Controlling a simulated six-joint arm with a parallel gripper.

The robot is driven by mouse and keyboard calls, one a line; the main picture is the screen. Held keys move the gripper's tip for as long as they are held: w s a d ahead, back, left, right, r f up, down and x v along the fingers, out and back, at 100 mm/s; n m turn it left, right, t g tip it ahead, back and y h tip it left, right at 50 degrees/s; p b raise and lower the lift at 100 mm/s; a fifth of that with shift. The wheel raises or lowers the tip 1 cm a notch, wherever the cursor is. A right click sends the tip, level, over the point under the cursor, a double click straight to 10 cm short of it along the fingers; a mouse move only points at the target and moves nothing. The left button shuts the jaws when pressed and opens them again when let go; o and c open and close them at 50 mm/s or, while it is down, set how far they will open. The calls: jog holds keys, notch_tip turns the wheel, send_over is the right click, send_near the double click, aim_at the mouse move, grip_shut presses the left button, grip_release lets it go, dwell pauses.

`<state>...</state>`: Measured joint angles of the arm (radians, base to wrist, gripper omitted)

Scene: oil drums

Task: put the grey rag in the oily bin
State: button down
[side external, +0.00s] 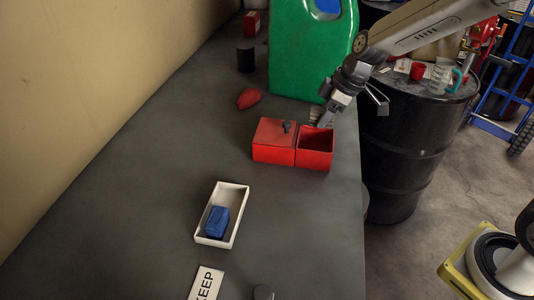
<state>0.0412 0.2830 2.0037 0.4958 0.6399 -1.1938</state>
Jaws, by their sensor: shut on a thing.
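My gripper (326,112) is just above and behind the right compartment of the red bin (275,155). It is shut on a small grey bundle, the grey rag (315,116), which is partly hidden by the gripper and is small in the view. The red bin has two parts. The left part is covered by a red lid with a dark knob (287,127). The right part is open at the top, and its floor is hard to see.
A white tray (240,214) holds a blue rag (217,221). A KEEP sign (206,284) lies in front. A red rag (248,98), a black cylinder (246,59) and a large green jug (305,50) are behind the bin. The table's right edge is close to the bin.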

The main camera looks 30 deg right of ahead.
jog(key=shift+w+d+r, duration=0.1)
jog(key=shift+w+d, duration=0.1)
jog(key=shift+d, duration=0.15)
jog(key=shift+f, duration=3.5)
jog(key=shift+c, duration=0.7)
grip_release()
jog(key=shift+r, duration=0.2)
